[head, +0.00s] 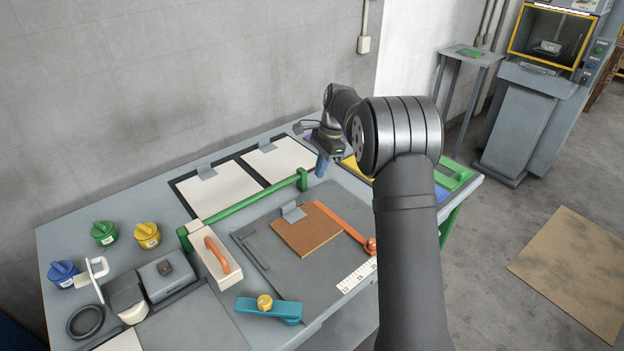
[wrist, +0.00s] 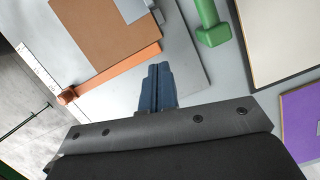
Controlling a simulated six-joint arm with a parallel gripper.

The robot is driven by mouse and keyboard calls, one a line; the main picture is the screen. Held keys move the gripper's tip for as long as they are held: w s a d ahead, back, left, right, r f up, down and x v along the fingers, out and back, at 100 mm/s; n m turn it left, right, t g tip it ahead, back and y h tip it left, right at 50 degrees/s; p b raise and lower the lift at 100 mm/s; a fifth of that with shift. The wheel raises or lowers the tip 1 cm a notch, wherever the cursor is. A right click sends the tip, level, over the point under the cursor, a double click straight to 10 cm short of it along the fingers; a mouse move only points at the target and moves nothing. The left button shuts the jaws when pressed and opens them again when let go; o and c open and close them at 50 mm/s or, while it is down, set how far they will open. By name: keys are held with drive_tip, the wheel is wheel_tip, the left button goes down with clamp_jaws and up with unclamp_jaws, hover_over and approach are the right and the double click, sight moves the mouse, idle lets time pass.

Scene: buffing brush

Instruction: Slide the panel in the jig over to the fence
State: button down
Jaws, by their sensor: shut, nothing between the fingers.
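The brown panel (head: 306,232) lies flat on the grey jig plate (head: 290,275); it also shows in the wrist view (wrist: 105,35). A grey metal tab (head: 293,212) overlaps its back edge. An orange bar (head: 340,224) with a round knob runs along its right side, close to or touching it. A dark grey strip (head: 250,248), seemingly the fence, lies left of the panel with a gap between. My gripper (head: 321,166) is above the back right of the jig, beyond the orange bar. Its blue fingers (wrist: 157,72) are together and empty, apart from the panel.
A raised green rail (head: 250,205) runs behind the jig, its end post near my gripper. White framed sheets (head: 218,187) lie behind it. An orange-handled block (head: 216,256), teal clamp (head: 268,309) and white ruler (head: 357,278) sit around the jig. Several coloured pots stand at left.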

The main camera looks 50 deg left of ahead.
sight(296, 204)
drive_tip(key=x, duration=0.9)
drive_tip(key=s, duration=0.2)
drive_tip(key=shift+s+a+r, duration=0.15)
drive_tip(key=shift+s+a, duration=0.3)
drive_tip(key=shift+s, duration=0.45)
drive_tip(key=shift+s+a, duration=0.2)
drive_tip(key=shift+s, duration=0.7)
drive_tip(key=shift+w, duration=0.15)
